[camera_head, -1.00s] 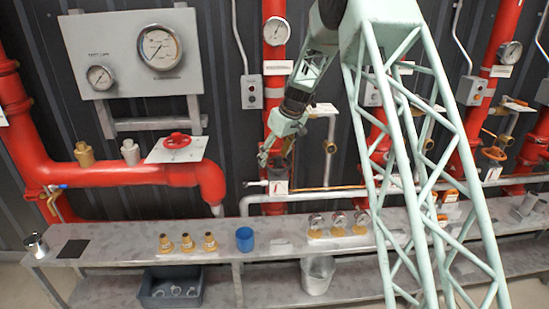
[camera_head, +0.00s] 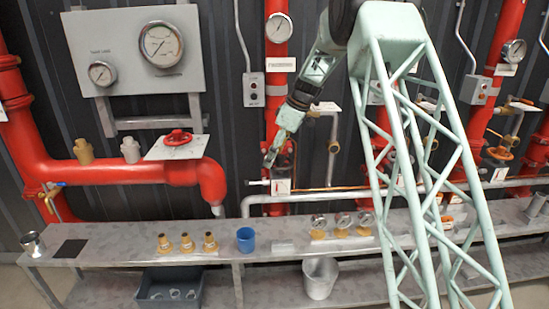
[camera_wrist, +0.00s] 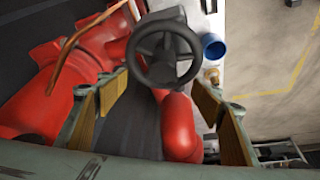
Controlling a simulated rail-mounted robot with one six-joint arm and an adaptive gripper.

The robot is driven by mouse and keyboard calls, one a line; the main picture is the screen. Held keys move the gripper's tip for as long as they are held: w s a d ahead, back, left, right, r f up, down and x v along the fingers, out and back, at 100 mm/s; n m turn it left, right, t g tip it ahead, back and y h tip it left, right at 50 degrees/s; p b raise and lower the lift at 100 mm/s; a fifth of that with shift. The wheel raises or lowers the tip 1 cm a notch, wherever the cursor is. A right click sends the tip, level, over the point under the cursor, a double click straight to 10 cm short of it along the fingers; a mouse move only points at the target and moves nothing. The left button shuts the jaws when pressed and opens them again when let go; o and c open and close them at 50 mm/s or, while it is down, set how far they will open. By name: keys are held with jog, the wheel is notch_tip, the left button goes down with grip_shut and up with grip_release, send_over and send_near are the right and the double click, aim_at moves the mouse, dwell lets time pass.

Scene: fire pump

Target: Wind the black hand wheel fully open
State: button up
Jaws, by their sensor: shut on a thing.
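The black hand wheel (camera_wrist: 165,52) shows face-on in the wrist view, with spokes around a central hub. It sits in front of the red pipework. In the head view my gripper (camera_head: 269,158) is in front of the red vertical pipe at the middle, above the bench. The wheel is not clearly visible there, being small and dark beside the gripper.
A grey bench (camera_head: 120,244) runs below, carrying brass fittings (camera_head: 187,244), a blue cup (camera_head: 245,239) and several small gauges. A red hand wheel (camera_head: 177,137) is on the left pipe. A horizontal grey pipe (camera_head: 330,196) runs just below my gripper.

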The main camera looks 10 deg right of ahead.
jog(key=o, duration=0.6)
jog(key=shift+s+a+f+n+g, duration=0.25)
jog(key=shift+s+f+n+g, duration=0.05)
jog(key=shift+s+f, duration=0.2)
jog(key=o, duration=0.6)
jog(key=shift+w+r, duration=0.1)
jog(key=shift+r, duration=0.1)
jog(key=shift+w+d+r, duration=0.1)
jog(key=shift+d+r, duration=0.05)
jog(key=shift+r, duration=0.1)
jog(key=shift+r, duration=0.15)
jog(key=shift+r+p, duration=1.65)
jog(key=shift+r, duration=1.65)
